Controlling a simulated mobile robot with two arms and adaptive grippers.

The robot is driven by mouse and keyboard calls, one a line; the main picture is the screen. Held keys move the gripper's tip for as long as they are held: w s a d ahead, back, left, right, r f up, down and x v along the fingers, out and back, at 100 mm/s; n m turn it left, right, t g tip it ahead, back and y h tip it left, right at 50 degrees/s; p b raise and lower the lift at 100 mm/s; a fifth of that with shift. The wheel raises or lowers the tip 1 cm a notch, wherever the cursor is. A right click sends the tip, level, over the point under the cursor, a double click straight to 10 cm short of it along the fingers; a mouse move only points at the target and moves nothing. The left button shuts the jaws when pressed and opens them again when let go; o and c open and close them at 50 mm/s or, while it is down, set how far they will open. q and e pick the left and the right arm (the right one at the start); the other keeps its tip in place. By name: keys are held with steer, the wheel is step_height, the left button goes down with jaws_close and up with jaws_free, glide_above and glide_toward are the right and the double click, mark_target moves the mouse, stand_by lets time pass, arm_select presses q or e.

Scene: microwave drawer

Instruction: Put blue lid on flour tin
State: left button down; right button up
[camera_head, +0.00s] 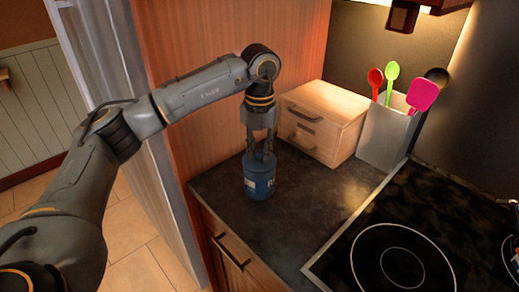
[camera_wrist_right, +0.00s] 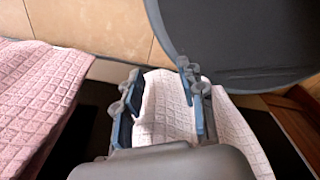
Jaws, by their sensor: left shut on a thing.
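The blue flour tin (camera_head: 259,182) stands upright on the dark counter near its left edge. My left gripper (camera_head: 262,150) points straight down over the tin, with its fingertips at the tin's top. It is shut on the blue lid (camera_head: 262,158), which sits at the top of the tin; I cannot tell whether it is fully seated. My right gripper (camera_wrist_right: 163,105) shows only in the right wrist view. Its fingers are apart, with quilted cloth visible behind the gap.
A wooden drawer box (camera_head: 322,125) stands behind the tin to the right. A grey utensil holder (camera_head: 386,135) with several colourful utensils is beside it. The black cooktop (camera_head: 400,235) takes up the front right. Pale quilted cloth (camera_wrist_right: 45,90) shows in the right wrist view.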

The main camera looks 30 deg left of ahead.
arm_select(q)
steer(key=shift+f, duration=0.15)
stand_by(0.8)
steer(key=c, duration=0.6)
jaws_free()
steer(key=shift+r+p, duration=2.4)
steer(key=shift+r, duration=1.15)
steer(key=shift+s+f, duration=0.1)
steer(key=shift+f, duration=0.05)
